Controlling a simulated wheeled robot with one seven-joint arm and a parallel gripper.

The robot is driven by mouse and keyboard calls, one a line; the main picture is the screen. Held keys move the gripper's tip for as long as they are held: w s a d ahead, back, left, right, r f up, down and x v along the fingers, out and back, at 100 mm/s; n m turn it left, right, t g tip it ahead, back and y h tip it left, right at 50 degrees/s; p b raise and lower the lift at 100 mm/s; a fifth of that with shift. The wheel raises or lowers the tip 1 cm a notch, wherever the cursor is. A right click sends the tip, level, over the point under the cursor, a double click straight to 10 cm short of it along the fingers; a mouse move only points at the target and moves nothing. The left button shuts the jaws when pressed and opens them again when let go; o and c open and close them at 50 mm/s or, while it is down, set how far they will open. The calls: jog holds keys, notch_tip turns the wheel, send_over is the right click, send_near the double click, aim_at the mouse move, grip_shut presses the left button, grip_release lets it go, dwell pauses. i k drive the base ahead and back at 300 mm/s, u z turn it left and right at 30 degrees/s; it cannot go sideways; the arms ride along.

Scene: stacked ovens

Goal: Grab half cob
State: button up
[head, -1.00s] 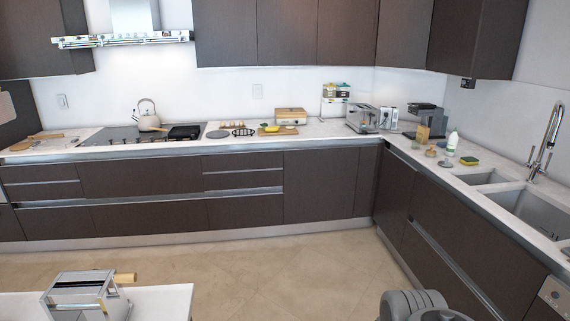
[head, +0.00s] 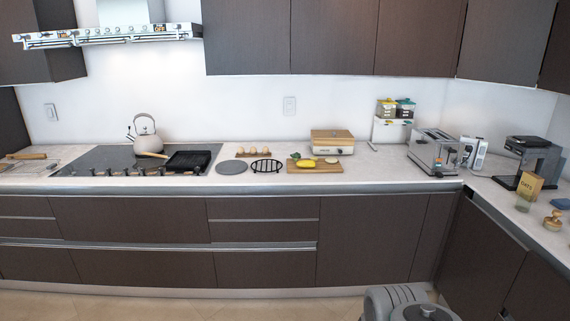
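A small yellow piece that looks like corn (head: 306,163) lies on a wooden cutting board (head: 327,167) on the back counter, right of the stove. Something green is at its left end. A small pale round piece (head: 331,160) lies to its right on the same board; I cannot tell which of these is the half cob. A grey rounded part of my arm (head: 396,303) shows at the bottom, well in front of the counter and below its top. My gripper's fingers cannot be made out.
A wooden-topped box (head: 332,141) stands behind the board. A black round trivet (head: 266,166), a grey disc (head: 232,168) and an egg holder (head: 254,153) are to its left. A toaster (head: 433,152) stands to its right. The floor before the drawers is clear.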

aim_at(305, 163)
jog(key=i, duration=0.4)
jog(key=z, duration=0.5)
jog(key=i, duration=2.4)
jog(key=u, duration=3.2)
